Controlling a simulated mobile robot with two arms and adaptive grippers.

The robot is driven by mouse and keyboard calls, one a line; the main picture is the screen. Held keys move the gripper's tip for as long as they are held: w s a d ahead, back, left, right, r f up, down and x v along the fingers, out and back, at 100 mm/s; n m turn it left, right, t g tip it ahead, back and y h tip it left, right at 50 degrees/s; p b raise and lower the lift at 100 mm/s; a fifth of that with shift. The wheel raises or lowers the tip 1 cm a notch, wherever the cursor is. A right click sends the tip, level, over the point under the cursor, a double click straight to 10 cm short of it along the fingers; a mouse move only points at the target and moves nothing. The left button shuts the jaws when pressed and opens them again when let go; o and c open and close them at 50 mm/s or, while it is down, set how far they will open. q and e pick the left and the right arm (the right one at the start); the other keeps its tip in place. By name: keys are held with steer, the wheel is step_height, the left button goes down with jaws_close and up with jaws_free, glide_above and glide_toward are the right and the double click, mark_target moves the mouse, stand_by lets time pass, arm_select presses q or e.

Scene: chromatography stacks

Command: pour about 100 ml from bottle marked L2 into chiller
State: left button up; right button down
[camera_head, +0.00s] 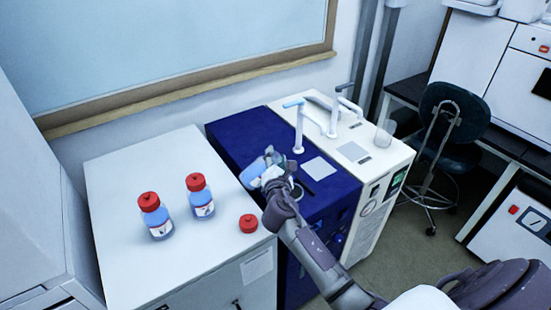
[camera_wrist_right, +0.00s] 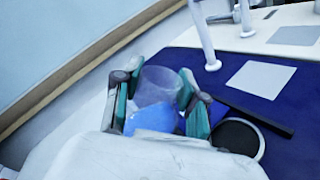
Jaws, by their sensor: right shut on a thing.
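My right gripper (camera_head: 277,178) is shut on an uncapped bottle (camera_head: 254,172) holding blue liquid. The bottle is tilted above the blue-topped unit, which I take for the chiller (camera_head: 240,128). In the right wrist view, the bottle (camera_wrist_right: 160,88) sits between the fingers (camera_wrist_right: 158,100), with blue liquid low in it. No label shows on it, so I cannot read its mark. The chiller's dark round opening (camera_wrist_right: 238,138) lies to the right of the gripper, apart from the bottle. I see no stream of liquid. My left gripper is not in view.
Two red-capped bottles (camera_head: 155,217) (camera_head: 200,197) stand on the white cabinet (camera_head: 120,180), with a loose red cap (camera_head: 248,223) near its right edge. A white unit with taps (camera_head: 365,130) adjoins the chiller. A dark chair (camera_head: 452,120) stands at the right.

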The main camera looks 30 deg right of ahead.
stand_by(0.3)
steer(key=shift+d+f+m+b, duration=0.1)
steer(key=shift+f+m+b, duration=0.15)
steer(key=shift+m+b, duration=0.3)
steer(key=shift+d+f+m+b, duration=0.1)
steer(key=shift+f+m+b, duration=0.3)
steer(key=shift+m+b, duration=0.15)
steer(key=shift+s+f, duration=0.1)
steer(key=shift+f+m+b, duration=0.35)
steer(key=shift+m+b, duration=0.15)
steer(key=shift+m, duration=0.1)
stand_by(0.3)
steer(key=shift+d+f+m+b, duration=0.2)
steer(key=shift+f+m+b, duration=0.3)
steer(key=shift+b, duration=0.15)
steer(key=shift+s, duration=0.1)
